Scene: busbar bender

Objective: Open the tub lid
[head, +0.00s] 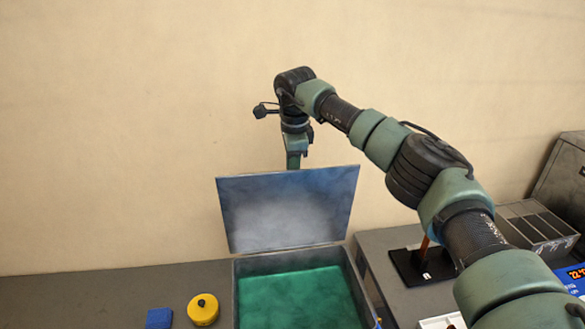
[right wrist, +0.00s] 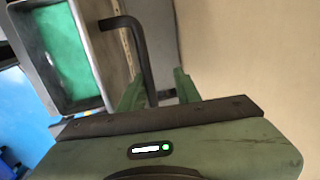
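The grey tub (head: 354,283) stands at the bottom centre of the head view, its inside green. Its flat grey lid (head: 288,212) stands raised at the tub's back edge, nearly upright. My right gripper (head: 296,158) points down behind the lid's top edge, its fingertips hidden there. In the right wrist view the two green fingers (right wrist: 158,90) are apart. A black bent handle (right wrist: 140,50) runs between them, nearer the left finger; I cannot tell whether it touches. The tub (right wrist: 92,45) also shows there at upper left. My left gripper is not in view.
A yellow round piece (head: 203,309) and a blue block (head: 159,318) lie left of the tub. A plain wall is close behind.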

